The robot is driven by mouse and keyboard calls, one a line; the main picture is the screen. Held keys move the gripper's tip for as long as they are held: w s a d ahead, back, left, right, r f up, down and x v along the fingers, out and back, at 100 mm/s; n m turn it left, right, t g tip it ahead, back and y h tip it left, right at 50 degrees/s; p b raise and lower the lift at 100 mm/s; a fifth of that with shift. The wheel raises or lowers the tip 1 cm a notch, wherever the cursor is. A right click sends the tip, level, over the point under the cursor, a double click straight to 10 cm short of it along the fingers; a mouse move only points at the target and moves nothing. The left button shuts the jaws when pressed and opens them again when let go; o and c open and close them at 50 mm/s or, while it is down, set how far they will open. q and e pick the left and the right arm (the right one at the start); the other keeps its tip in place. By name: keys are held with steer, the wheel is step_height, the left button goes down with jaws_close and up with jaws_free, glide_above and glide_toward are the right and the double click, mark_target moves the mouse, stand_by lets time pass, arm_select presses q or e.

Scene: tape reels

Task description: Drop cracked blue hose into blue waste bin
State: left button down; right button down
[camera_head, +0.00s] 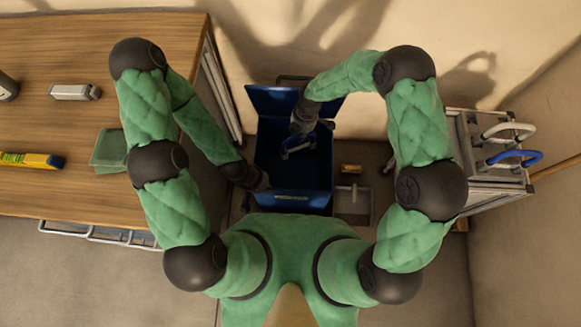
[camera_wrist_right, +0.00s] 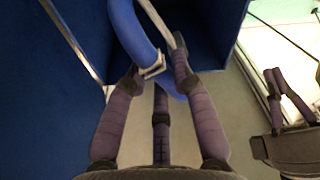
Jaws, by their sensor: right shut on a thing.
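The blue waste bin (camera_head: 265,160) stands upright in the middle of the head view, with its lid flaps (camera_head: 270,98) open. My right gripper (camera_head: 299,138) is over the bin's opening, shut on the blue hose (camera_head: 290,150). In the right wrist view the hose (camera_wrist_right: 129,28) is a curved blue tube with a pale clamp, between the fingers (camera_wrist_right: 157,78); a crack cannot be made out. The bin's dark blue wall fills the left there. My left gripper (camera_head: 262,183) is low beside the bin's left side; its jaws are too unclear to judge.
A wooden bench (camera_head: 60,200) with a green cloth (camera_head: 108,150), a yellow tool (camera_head: 35,160) and a grey block (camera_head: 75,92) is at left. A metal cart (camera_head: 485,185) at right bears a white hose (camera_head: 505,131) and another blue hose (camera_head: 520,156). A wall is behind the bin.

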steer(key=shift+f+b, duration=0.35)
steer(key=shift+f, duration=0.35)
steer(key=c, duration=1)
jaws_free()
steer(key=shift+o, duration=0.2)
steer(key=shift+r, duration=0.15)
step_height(320, 180, up, 12)
steer(key=d, duration=0.1)
steer(key=shift+w+d, duration=0.35)
steer(key=shift+w, duration=0.1)
steer(key=shift+f, duration=0.25)
